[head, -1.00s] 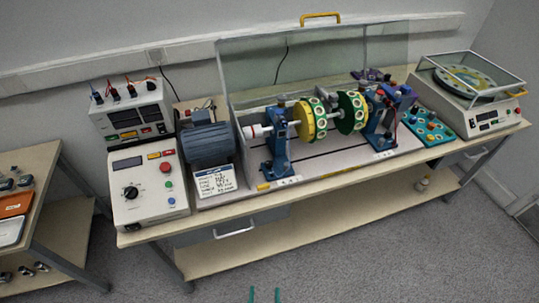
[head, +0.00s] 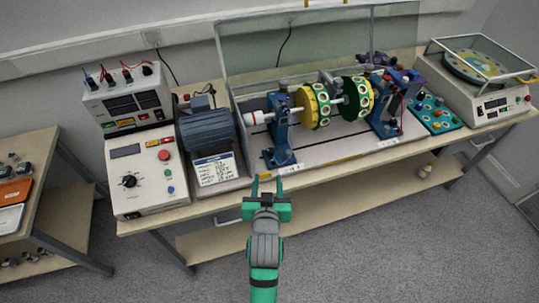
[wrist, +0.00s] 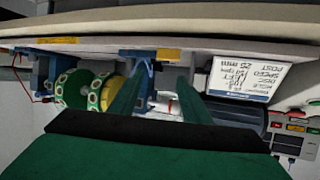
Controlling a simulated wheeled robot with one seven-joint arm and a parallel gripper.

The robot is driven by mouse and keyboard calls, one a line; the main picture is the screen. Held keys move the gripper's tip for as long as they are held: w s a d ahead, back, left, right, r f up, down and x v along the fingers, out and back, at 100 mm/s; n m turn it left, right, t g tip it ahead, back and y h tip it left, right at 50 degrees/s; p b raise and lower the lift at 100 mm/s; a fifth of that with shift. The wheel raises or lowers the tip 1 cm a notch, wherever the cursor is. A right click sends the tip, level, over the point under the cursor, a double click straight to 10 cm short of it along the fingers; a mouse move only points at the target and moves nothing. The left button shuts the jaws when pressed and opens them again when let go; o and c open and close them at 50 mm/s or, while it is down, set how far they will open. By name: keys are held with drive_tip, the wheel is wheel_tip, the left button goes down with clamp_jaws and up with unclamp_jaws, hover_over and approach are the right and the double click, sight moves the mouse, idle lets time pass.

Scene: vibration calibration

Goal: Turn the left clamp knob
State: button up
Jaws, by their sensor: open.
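The left blue bearing stand (head: 281,143) holds the left end of the shaft, beside the yellow disc (head: 315,106). A small dark knob (head: 283,86) sits on top of this stand; I take it as the left clamp knob. My gripper (head: 267,184) is open and empty, in front of the bench's front edge and below the left stand in the picture. In the wrist view, which looks upside down, my two green fingers (wrist: 158,96) are spread, with the left stand (wrist: 140,76) showing between and behind them. The knob cannot be made out there.
A clear guard (head: 320,35) stands behind the rig. A blue motor (head: 207,130) and a label card (head: 214,169) are left of the stand. A control box (head: 147,175) is at the bench's left end. The right stand (head: 390,110) and a balance (head: 480,90) are to the right.

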sight(270, 153)
drive_tip(key=x, duration=0.4)
drive_tip(key=r+x, duration=0.1)
drive_tip(key=x, duration=0.3)
drive_tip(key=w+r+x, duration=0.1)
drive_tip(key=x, duration=0.3)
drive_tip(key=shift+w+d+r, duration=0.1)
drive_tip(key=shift+d+r, duration=0.1)
drive_tip(key=shift+d, duration=0.05)
drive_tip(key=c, duration=1)
drive_tip(key=shift+c, duration=0.2)
